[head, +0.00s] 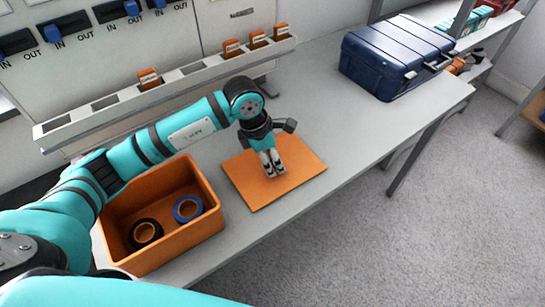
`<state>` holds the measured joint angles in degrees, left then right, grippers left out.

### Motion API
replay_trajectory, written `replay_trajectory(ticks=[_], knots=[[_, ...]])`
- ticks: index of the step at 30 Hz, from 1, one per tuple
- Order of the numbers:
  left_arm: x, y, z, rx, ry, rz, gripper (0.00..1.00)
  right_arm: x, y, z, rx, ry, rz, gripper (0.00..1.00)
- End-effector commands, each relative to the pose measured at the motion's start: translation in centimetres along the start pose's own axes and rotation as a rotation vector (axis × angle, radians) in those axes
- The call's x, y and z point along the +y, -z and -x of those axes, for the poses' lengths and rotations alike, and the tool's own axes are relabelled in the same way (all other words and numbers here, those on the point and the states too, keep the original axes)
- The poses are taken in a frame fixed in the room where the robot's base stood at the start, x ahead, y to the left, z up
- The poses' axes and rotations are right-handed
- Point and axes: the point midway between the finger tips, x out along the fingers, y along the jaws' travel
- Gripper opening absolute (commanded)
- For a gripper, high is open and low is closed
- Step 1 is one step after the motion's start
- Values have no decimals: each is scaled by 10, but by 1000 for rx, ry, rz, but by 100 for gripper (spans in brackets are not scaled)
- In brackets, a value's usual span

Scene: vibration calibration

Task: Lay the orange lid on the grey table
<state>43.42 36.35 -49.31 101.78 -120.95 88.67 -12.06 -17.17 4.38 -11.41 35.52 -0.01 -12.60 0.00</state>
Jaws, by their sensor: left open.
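The orange lid (297,182) lies flat on the grey table (322,103), just right of the orange box. My left gripper (274,174) is right over the lid with its fingertips pointing down at its middle. The fingertips are at or very near the lid's surface; I cannot tell whether they touch it. The gripper is open and holds nothing that I can see. It hides part of the lid. My right gripper is not in view.
The open orange box (187,248) holds a black tape roll (145,233) and a blue tape roll (188,209). A dark blue case (396,55) stands at the back right. A slotted rack (190,82) with several orange pieces runs along the back. Table around the lid's right is clear.

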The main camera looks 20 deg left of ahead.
Motion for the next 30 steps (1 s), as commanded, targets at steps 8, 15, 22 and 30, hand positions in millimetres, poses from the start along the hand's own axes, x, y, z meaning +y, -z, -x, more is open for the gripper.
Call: replay_trajectory(ticks=[8, 15, 22, 30], knots=[[2, -1, 28, -2, -5, -2, 49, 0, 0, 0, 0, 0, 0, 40], [1, -1, 80, -2, -4, 0, 49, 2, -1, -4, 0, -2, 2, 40], [1, 0, 114, 0, -2, 1, 49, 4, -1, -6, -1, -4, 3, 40], [0, 0, 122, 0, 1, 0, 49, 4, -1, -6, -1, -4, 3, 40]])
